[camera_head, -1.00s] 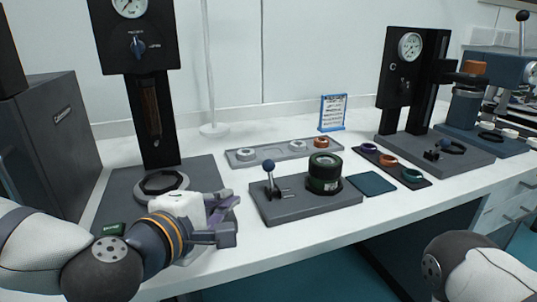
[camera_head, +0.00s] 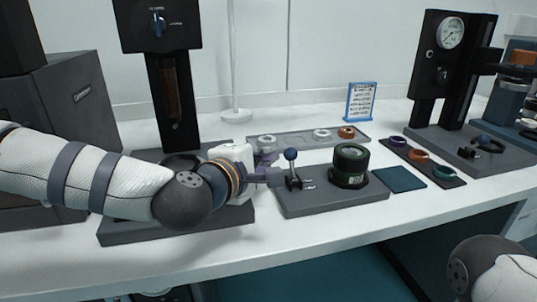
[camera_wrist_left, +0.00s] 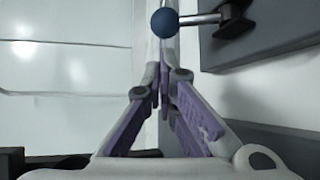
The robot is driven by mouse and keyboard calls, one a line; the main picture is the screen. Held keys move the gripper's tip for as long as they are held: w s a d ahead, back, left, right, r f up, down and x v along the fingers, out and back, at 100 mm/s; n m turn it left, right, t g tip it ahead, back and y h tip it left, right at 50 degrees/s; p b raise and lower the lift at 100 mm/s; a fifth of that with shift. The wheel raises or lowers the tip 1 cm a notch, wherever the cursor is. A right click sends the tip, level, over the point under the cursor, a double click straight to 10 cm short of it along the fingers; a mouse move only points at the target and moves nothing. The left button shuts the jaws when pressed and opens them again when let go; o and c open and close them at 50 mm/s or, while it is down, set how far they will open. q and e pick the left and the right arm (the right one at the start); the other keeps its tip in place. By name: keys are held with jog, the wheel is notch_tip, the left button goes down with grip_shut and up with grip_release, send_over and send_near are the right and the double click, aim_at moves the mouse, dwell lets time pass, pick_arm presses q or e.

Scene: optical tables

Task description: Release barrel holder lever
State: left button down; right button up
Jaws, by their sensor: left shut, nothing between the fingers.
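The barrel holder is a grey base plate (camera_head: 322,203) on the table. A dark green cylindrical barrel (camera_head: 350,165) stands upright on its right part. At its left end a lever with a blue ball knob (camera_head: 290,154) stands nearly upright. My left gripper (camera_head: 277,176) is shut and empty, its tips just left of the lever and below the knob. In the left wrist view the knob (camera_wrist_left: 165,23) and its metal rod lie just beyond the closed fingertips (camera_wrist_left: 163,62); I cannot tell whether they touch. My right gripper is out of view.
A grey tray with rings (camera_head: 300,141) lies behind the holder. A teal mat (camera_head: 400,179) and a dark tray with coloured rings (camera_head: 447,178) lie to its right. The table's front strip is clear.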

pick_arm(q)
jog(key=shift+x, duration=1.2)
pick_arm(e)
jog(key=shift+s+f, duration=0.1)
